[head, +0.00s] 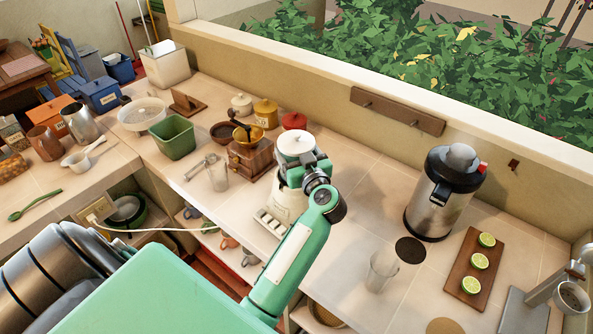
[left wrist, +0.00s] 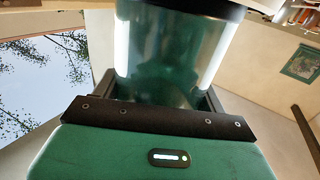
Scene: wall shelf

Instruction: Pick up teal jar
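The teal jar (left wrist: 170,50) fills the upper middle of the left wrist view as a see-through, teal-tinted cylinder with a dark band at its top edge. My left gripper (left wrist: 160,92) has one finger at each side of it, with no clear gap showing, so it looks shut on the jar. In the head view my left gripper (head: 308,168) is at the white-lidded appliance, just below its lid (head: 295,144), and hides most of the jar. The cream base (head: 284,208) stands below, on the counter. My right gripper is not in view.
A wooden grinder (head: 250,157) stands close left of the base, with a red-lidded pot (head: 294,121) behind. A clear glass (head: 381,272), a steel dispenser (head: 440,200) and a board (head: 461,277) with lime halves are to the right. Counter between base and dispenser is mostly clear.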

